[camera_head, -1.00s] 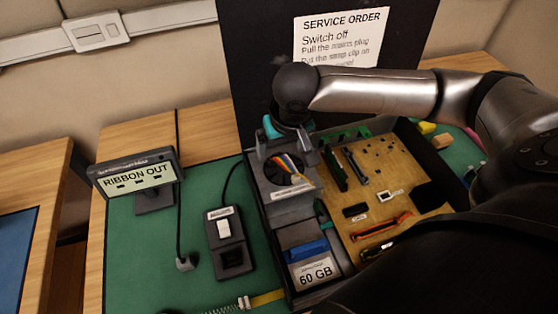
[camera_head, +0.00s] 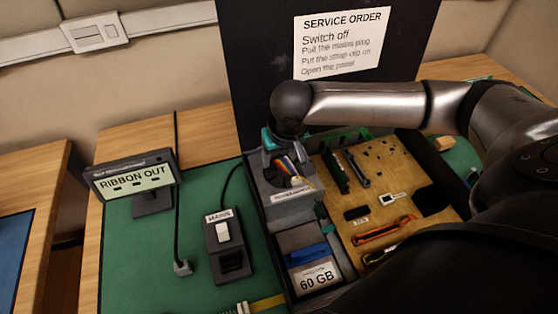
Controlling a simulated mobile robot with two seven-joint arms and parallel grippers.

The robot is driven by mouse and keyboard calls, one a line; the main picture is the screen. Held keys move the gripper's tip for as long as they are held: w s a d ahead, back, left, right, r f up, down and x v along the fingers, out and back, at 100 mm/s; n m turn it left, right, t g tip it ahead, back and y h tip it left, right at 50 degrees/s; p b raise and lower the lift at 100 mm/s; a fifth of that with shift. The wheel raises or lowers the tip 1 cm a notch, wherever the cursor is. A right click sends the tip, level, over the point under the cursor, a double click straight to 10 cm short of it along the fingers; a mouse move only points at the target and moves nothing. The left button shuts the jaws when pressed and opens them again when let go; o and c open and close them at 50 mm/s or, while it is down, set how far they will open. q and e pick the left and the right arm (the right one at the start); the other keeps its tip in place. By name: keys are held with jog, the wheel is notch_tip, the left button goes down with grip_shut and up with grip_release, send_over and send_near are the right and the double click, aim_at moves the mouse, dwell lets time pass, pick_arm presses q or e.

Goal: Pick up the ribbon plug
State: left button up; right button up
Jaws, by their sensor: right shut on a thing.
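My right gripper (camera_head: 281,152) reaches down over the power supply end of the open black case (camera_head: 270,213), at its back left corner. It is shut on the ribbon plug, which is mostly hidden by the fingers. The rainbow ribbon (camera_head: 287,165) shows just below and right of the fingers, above the grey box (camera_head: 293,197). My left gripper is not in view.
A drive marked 60 GB (camera_head: 316,277) and a tan circuit board (camera_head: 385,205) lie in the case. A service order board (camera_head: 265,60) rises behind.

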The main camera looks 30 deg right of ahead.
jog(key=shift+c, duration=1.1)
jog(key=shift+r, duration=0.1)
